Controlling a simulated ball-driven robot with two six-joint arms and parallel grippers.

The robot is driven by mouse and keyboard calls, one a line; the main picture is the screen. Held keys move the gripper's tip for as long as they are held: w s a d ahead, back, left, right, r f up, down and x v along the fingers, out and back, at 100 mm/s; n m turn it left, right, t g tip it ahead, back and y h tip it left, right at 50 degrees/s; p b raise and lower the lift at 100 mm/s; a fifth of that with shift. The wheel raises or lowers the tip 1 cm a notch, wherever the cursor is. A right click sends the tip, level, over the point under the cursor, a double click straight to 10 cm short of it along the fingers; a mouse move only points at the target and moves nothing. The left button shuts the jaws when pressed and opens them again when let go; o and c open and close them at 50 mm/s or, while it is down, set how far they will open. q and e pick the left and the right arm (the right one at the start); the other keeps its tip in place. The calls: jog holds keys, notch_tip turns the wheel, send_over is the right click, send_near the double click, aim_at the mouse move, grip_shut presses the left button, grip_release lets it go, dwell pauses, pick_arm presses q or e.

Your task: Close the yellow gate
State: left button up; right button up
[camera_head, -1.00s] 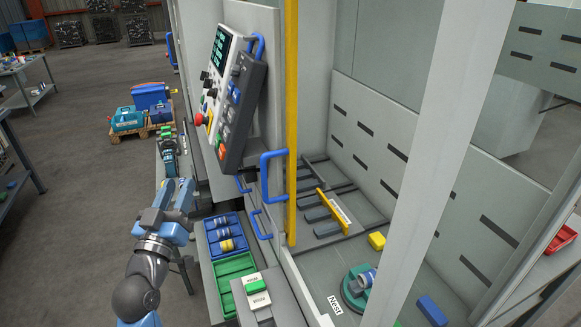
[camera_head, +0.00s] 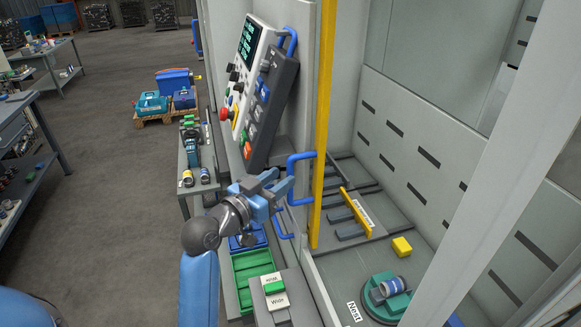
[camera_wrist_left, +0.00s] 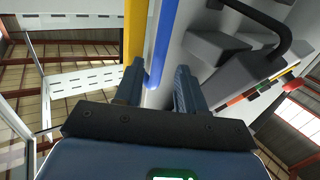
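A tall yellow upright (camera_head: 323,130), apparently the gate's edge, stands at the opening of the grey machine. A blue U-shaped handle (camera_head: 301,157) is fixed to its left side. My left gripper (camera_head: 283,182) is just left of the handle at its lower half. In the left wrist view, my left gripper (camera_wrist_left: 158,70) has its two fingers apart. The blue handle's bar (camera_wrist_left: 163,35) runs between or just beyond them, with the yellow upright (camera_wrist_left: 135,35) to its left. Contact cannot be told. My right gripper is in neither view.
The control panel (camera_head: 265,95) hangs just above the left gripper. A green tray (camera_head: 252,266) and a green-button box (camera_head: 274,288) sit below it. Inside the machine are a yellow labelled plate (camera_head: 357,213), a yellow block (camera_head: 402,247) and a teal round fixture (camera_head: 372,298). A pale post stands at right.

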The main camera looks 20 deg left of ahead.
aim_at(288, 174)
pick_arm(q)
jog(key=x, duration=0.2)
jog(key=p+x, duration=0.1)
jog(key=shift+d+r, duration=0.25)
jog(key=shift+w+d+f, duration=0.15)
jog(key=shift+w, duration=0.5)
jog(key=shift+s, duration=0.1)
grip_shut()
